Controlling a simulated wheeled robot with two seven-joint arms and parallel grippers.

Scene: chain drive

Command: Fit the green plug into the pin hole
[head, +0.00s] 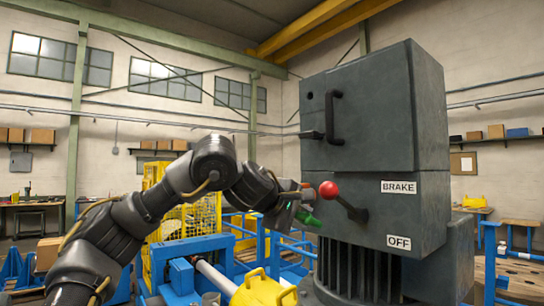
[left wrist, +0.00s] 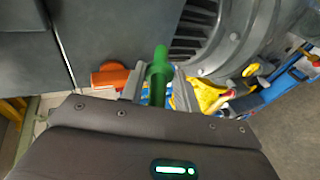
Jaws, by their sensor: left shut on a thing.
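My left gripper (head: 298,207) reaches in from the left and is shut on the green plug (head: 307,218), beside the grey cabinet's left edge. In the left wrist view the green plug (left wrist: 158,72) stands out between the two fingers, its rounded end pointing away from the gripper. The plug is in the air, apart from the cabinet. I cannot make out the pin hole for certain in either view. My right gripper is not in view.
The grey cabinet (head: 360,150) bears BRAKE and OFF labels and a red-knobbed lever (head: 329,189) close to my gripper. An orange cylindrical part (left wrist: 110,77) lies left of the plug in the wrist view. A yellow part (head: 262,290) and blue frames stand below.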

